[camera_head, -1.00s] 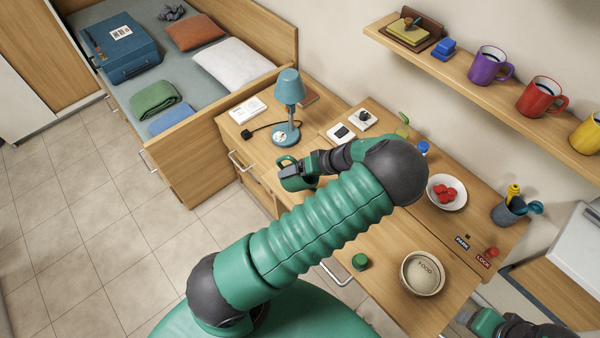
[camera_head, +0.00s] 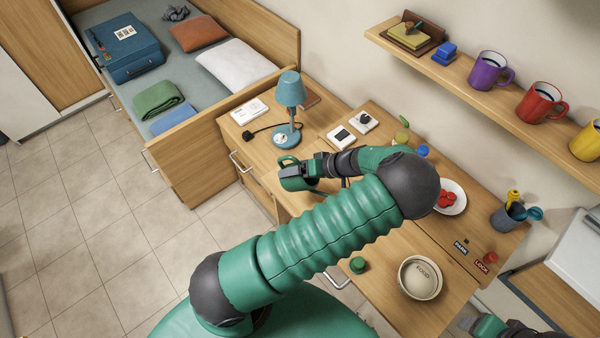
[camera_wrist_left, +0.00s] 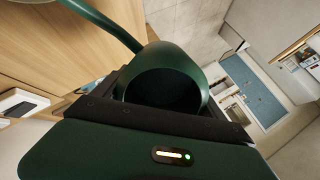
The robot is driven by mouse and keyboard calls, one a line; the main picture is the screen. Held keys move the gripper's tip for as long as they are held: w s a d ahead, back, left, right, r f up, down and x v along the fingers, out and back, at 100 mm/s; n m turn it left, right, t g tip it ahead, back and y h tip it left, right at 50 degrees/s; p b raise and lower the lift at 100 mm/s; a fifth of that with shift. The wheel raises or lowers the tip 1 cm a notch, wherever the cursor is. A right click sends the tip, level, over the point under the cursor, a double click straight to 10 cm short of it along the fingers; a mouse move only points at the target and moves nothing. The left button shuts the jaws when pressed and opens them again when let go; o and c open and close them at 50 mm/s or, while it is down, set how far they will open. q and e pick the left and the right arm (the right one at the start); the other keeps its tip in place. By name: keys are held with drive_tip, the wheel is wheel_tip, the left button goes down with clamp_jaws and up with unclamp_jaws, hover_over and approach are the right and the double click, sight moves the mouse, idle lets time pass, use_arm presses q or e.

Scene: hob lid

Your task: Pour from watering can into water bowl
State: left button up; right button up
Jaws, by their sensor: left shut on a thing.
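A dark green watering can (camera_head: 292,180) is held above the desk, in front of the lamp. My left gripper (camera_head: 323,165) is shut on it. In the left wrist view the can's open dark body (camera_wrist_left: 165,88) sits between the jaws, and its thin spout (camera_wrist_left: 105,22) runs to the upper left. The only bowl plain in the head view is a beige one marked FOOD (camera_head: 421,277), near the desk's front. I see no bowl marked for water; my left arm covers part of the desk. My right gripper (camera_head: 472,324) is partly cut off at the bottom edge, and its jaws are unclear.
A blue lamp (camera_head: 289,100) stands behind the can. A plate with red items (camera_head: 450,198), a pen cup (camera_head: 508,217) and a green lid-like object (camera_head: 358,265) are on the desk. A shelf with mugs (camera_head: 490,70) overhangs the back right.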

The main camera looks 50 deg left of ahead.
use_arm(q)
drive_tip(key=shift+w+d+r+y, duration=0.1)
drive_tip(key=shift+r+y, duration=0.2)
drive_tip(key=shift+r, duration=0.2)
use_arm(e)
drive_tip(key=shift+w+d+r, duration=0.1)
drive_tip(key=shift+w+d, duration=0.2)
drive_tip(key=shift+w, duration=0.05)
